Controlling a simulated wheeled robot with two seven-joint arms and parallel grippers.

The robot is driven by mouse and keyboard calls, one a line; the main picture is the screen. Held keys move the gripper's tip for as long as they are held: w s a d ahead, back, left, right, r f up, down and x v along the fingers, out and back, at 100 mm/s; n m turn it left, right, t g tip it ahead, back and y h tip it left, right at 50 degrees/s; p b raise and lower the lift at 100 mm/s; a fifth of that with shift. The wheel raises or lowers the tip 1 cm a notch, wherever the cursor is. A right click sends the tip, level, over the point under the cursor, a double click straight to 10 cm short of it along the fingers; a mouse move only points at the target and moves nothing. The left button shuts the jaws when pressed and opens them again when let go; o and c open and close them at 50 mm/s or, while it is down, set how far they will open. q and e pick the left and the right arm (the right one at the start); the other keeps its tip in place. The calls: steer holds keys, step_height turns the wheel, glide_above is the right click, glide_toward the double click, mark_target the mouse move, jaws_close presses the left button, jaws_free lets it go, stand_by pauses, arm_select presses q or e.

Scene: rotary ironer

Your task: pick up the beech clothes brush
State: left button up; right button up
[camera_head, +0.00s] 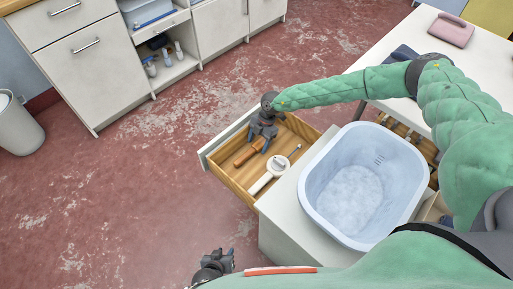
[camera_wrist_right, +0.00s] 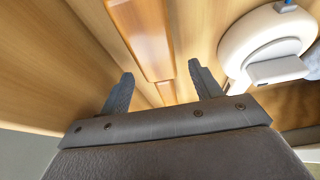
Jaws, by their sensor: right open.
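The beech clothes brush (camera_head: 249,153) is an orange-brown wooden piece lying in an open wooden drawer (camera_head: 232,180). In the right wrist view the brush (camera_wrist_right: 140,38) runs lengthwise ahead of and between my fingers. My right gripper (camera_head: 262,136) is over the drawer, at the brush's upper end, and hides part of it. Its two fingers stand apart in the right wrist view (camera_wrist_right: 160,72), with nothing clearly gripped. My left gripper (camera_head: 228,260) is low in the head view, away from the drawer; its jaw opening is unclear.
A white round-headed tool (camera_head: 266,180) lies beside the brush; it also shows in the right wrist view (camera_wrist_right: 235,42). A pale blue basin (camera_head: 408,190) stands right of the drawer. A white table (camera_head: 390,45) is at upper right. The red floor left of the drawer is clear.

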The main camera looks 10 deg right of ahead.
mark_target(258, 145)
steer(key=shift+a+f, duration=0.15)
steer(key=shift+f, duration=0.2)
steer(key=c, duration=1.1)
step_height(258, 145, up, 10)
steer(key=shift+r, duration=0.1)
steer(key=shift+o, duration=1.4)
steer(key=shift+c, duration=0.7)
